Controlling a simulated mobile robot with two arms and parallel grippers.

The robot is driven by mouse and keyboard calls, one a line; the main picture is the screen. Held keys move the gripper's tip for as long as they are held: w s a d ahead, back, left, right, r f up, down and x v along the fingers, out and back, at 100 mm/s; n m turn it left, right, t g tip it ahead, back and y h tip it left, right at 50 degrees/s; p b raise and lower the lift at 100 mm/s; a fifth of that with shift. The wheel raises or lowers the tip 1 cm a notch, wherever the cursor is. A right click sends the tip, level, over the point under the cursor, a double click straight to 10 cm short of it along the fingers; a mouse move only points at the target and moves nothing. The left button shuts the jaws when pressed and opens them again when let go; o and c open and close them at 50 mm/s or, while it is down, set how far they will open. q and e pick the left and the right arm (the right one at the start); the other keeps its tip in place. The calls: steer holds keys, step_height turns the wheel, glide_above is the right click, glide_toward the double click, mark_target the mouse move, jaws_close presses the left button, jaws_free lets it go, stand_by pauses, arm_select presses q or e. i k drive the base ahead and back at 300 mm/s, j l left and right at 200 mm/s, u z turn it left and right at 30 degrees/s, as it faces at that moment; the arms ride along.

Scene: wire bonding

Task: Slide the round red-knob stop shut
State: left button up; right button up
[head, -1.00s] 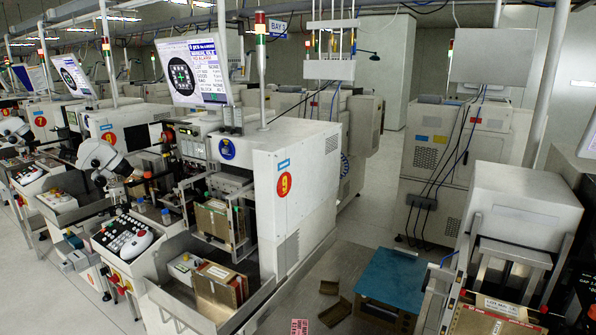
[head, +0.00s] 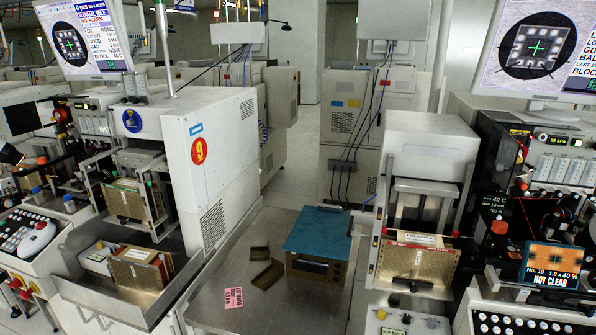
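Neither of my grippers is in view. I cannot tell for certain which part is the round red-knob stop. A small red spot (head: 456,233) shows at the right top corner of a brass-coloured magazine (head: 405,264) in the right machine; its shape is too small to make out. Larger orange-red knobs (head: 500,227) show on the black front of the machine at the far right. Whether any stop is open or shut cannot be seen.
A metal table (head: 230,285) carries a blue-topped box (head: 318,235), two small brown trays (head: 266,274) and a pink label (head: 233,297). Machine 9 (head: 220,150) stands left, with magazines (head: 140,272) at its front. A screen reading "NOT CLEAR" (head: 552,266) is at right.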

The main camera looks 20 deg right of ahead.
mark_target(404, 255)
steer(key=z, duration=1)
steer(key=i+z, duration=0.55)
steer(key=k, duration=0.25)
steer(key=j+z, duration=0.05)
